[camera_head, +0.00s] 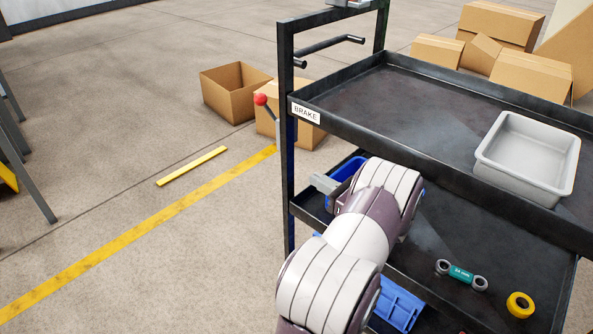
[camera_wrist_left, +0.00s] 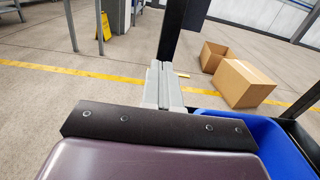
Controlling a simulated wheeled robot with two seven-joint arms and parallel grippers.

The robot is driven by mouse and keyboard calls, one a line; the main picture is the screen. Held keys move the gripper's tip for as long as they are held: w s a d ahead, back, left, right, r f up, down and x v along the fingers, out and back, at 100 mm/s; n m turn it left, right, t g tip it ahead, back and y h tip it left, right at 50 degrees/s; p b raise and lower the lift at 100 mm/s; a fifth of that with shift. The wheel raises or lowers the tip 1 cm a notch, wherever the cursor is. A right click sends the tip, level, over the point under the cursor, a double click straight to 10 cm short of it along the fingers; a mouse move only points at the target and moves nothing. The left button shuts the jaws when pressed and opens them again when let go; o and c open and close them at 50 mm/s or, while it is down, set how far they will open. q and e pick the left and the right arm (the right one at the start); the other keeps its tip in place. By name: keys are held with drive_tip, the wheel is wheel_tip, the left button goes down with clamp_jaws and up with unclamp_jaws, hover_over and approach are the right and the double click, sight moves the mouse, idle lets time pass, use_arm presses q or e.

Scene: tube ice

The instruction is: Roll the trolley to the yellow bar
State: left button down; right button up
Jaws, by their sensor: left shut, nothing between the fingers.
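The black trolley (camera_head: 430,150) stands at the right of the head view, with stacked shelves, a handle rail (camera_head: 330,48) and a "BRAKE" label (camera_head: 305,112). A brake lever with a red knob (camera_head: 261,99) sticks out beside its left post. A short yellow bar (camera_head: 191,166) lies on the floor to the left, apart from the trolley. My left gripper (camera_head: 324,184) is at the trolley's left post, above the lower shelf. In the left wrist view its fingers (camera_wrist_left: 165,85) are together and empty, before the dark post (camera_wrist_left: 171,30); contact is unclear. My right gripper is not seen.
A long yellow floor line (camera_head: 130,228) runs beside the bar. The trolley carries a grey tub (camera_head: 528,157) and a blue bin (camera_wrist_left: 255,135). The left floor is mostly clear.

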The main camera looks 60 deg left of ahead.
sight(287, 162)
use_arm(q)
drive_tip(key=b+x, duration=0.1)
drive_tip(key=x, duration=0.7)
drive_tip(key=shift+b, duration=0.3)
